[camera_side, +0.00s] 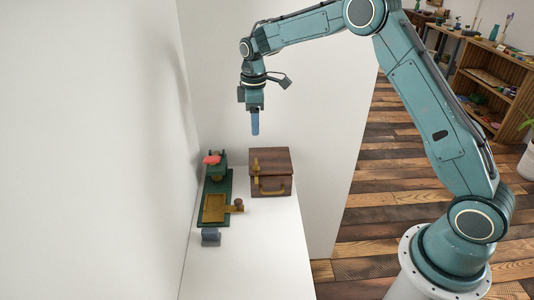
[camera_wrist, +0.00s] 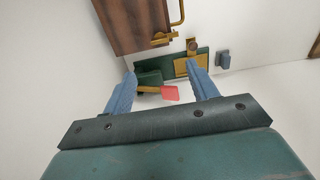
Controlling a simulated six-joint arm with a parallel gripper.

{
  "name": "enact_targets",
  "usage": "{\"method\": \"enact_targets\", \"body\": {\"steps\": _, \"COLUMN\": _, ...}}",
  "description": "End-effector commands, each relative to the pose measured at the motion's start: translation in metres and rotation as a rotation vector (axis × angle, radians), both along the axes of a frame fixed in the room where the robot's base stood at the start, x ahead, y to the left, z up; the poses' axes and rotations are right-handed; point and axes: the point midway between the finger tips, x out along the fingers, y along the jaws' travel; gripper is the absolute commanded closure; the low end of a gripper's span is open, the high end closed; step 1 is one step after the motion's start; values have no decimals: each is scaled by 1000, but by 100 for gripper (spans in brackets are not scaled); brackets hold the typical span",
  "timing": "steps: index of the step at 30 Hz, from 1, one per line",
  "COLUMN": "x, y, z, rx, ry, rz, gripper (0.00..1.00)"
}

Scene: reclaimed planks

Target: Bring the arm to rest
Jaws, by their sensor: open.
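My gripper (camera_side: 255,122) hangs pointing down in the air above the back of the white table, clear of everything below it. In the wrist view its two blue fingers (camera_wrist: 160,87) stand wide apart with nothing between them in its grasp. Below is a green device (camera_side: 228,186) with a brass plate (camera_side: 213,208) and a red-tipped lever (camera_side: 211,160); the red tip also shows in the wrist view (camera_wrist: 170,93). A brown wooden box (camera_side: 270,172) with a brass handle stands beside the device, its lid looking shut.
A small blue-grey block (camera_side: 210,237) sits at the near end of the green device. The white table (camera_side: 255,255) is bare at its front right. White walls (camera_side: 120,150) close in on the left and back. A wooden shelf (camera_side: 488,85) stands far off at right.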

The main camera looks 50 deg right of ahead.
Motion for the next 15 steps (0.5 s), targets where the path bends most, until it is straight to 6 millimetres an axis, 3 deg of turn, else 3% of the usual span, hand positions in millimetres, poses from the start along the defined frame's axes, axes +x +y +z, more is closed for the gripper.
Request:
{"method": "enact_targets", "body": {"steps": 8, "x": -19, "y": 4, "z": 35, "rx": -1, "ry": -39, "rz": -54, "gripper": 42}}
{"method": "enact_targets", "body": {"steps": 15, "x": -54, "y": 11, "z": 83, "rx": 2, "ry": -95, "rz": -145, "gripper": 42}}
